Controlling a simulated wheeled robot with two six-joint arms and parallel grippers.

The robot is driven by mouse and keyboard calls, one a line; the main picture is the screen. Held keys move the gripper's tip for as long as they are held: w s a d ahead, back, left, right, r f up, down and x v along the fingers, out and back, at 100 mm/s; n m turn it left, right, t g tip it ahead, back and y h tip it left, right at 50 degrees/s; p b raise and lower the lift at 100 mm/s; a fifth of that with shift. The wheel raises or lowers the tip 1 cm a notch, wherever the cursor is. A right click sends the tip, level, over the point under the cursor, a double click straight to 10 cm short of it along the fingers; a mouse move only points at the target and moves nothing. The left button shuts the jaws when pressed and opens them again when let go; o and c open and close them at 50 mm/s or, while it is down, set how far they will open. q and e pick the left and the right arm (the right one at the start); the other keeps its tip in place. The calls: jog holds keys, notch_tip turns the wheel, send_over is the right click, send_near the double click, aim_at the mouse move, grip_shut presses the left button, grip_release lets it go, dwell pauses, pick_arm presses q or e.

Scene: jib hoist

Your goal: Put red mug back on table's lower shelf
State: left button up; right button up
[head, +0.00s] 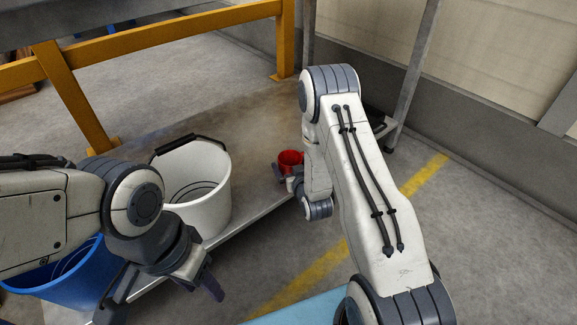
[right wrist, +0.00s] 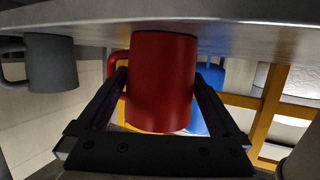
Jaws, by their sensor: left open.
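The red mug (head: 290,158) is at the right part of the table's lower shelf (head: 250,122) in the head view, its open top showing. My right gripper (head: 286,172) reaches it from the front. In the right wrist view, which looks upside down, the red mug (right wrist: 162,85) fills the space between both fingers (right wrist: 160,78), its handle at the left. The fingers appear shut on its sides. Its base is at the shelf surface (right wrist: 250,32); I cannot tell whether it touches. My left gripper (head: 168,284) is open and empty, in front of the shelf.
A white bucket (head: 205,185) stands on the shelf left of the mug. A blue bucket (head: 55,275) is at the lower left, partly behind my left arm. A grey mug (right wrist: 50,62) is beside the red one in the wrist view. Yellow frame bars (head: 150,38) stand behind.

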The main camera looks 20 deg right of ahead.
jog(key=shift+r, duration=0.25)
jog(key=p+v, duration=0.5)
jog(key=v, duration=0.7)
jog(key=shift+p, duration=0.3)
jog(key=shift+f, duration=0.1)
